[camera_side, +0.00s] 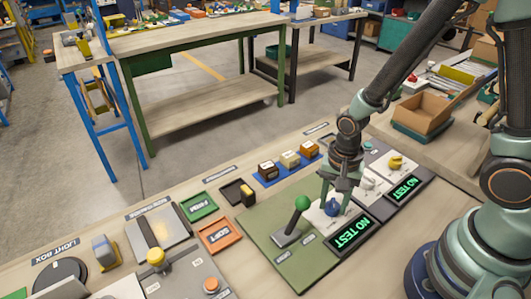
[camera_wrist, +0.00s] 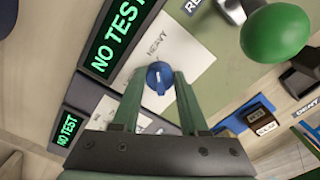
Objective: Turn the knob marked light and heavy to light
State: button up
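The blue knob (camera_wrist: 159,76) sits on a white plate (camera_wrist: 188,58) in the wrist view, with the word HEAVY printed above it. Its raised ridge points down in that view; the word light cannot be seen. My gripper (camera_wrist: 160,73) has its two green fingers apart, one on each side of the knob. Narrow gaps seem to show, and I cannot tell whether either finger touches. In the side view the knob (camera_side: 333,208) is low between the fingers of my gripper (camera_side: 335,195), which points down at the panel.
A green-ball lever (camera_side: 302,203) stands close left of my gripper. NO TEST displays (camera_side: 352,232) lie in front and to the right. A yellow knob (camera_side: 396,161) is on the neighbouring panel. Small blocks on a blue tray (camera_side: 267,183) and coloured trays (camera_side: 220,236) lie behind and left.

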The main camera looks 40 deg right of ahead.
grip_shut()
jog(key=shift+n, duration=0.3)
jog(key=n, duration=0.3)
jog(key=shift+n, duration=0.3)
jog(key=n, duration=0.9)
jog(key=shift+d, duration=0.1)
jog(key=n, duration=0.4)
jog(key=shift+d+n, duration=0.1)
jog(key=shift+n, duration=0.2)
